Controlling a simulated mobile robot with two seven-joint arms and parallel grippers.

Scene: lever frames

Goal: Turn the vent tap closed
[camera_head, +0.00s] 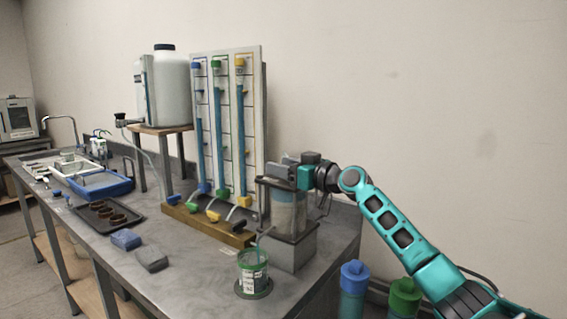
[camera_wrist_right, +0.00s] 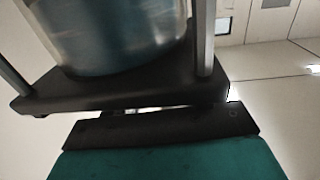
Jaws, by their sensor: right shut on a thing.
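A clear cylindrical cell (camera_head: 287,212) with dark end plates and posts stands on a grey block at the right end of the bench. My right gripper (camera_head: 292,164) is at the top of this cell, shut at its lid. The vent tap itself is hidden by the gripper, so its handle angle cannot be told. In the right wrist view the cell's cylinder (camera_wrist_right: 110,40) and dark plate (camera_wrist_right: 125,92) show close up, right beside my gripper's dark and teal parts. My left gripper is not in view.
A board with coloured tubes (camera_head: 227,130) stands left of the cell, with a wooden block of coloured taps (camera_head: 205,222) before it. A green-labelled beaker (camera_head: 253,272) stands in front. Blue-capped and green-capped bottles (camera_head: 354,285) stand below, at right.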

